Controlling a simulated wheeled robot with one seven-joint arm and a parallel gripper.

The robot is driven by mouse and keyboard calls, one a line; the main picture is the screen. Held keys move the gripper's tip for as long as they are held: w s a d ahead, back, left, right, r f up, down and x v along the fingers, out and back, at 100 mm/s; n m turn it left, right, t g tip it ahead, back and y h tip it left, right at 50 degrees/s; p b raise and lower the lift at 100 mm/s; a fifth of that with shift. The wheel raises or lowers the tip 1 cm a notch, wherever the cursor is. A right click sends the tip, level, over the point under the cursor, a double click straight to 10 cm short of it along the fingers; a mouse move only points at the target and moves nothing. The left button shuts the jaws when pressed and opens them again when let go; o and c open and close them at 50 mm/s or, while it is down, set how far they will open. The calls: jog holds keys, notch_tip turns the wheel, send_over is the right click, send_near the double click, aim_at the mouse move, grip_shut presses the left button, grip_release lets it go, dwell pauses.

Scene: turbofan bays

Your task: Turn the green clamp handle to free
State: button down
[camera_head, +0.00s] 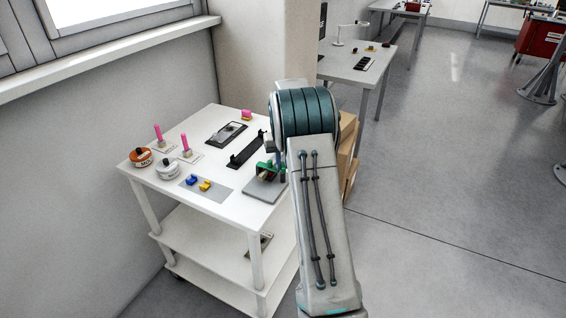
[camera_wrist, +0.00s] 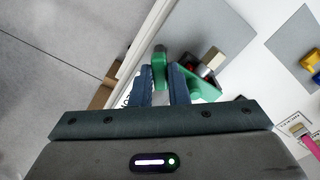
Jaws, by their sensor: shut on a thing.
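The green clamp (camera_head: 264,168) stands on a grey plate (camera_head: 262,190) at the right edge of the white cart top. In the head view my arm hides part of the gripper and clamp. The handle's exact angle is hard to tell.

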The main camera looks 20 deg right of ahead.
jog(key=m, duration=0.4)
jog(key=shift+r, duration=0.1)
jog(key=shift+m, duration=1.7)
jog(key=c, duration=1.4)
grip_release()
notch_tip(320, 180, up, 14)
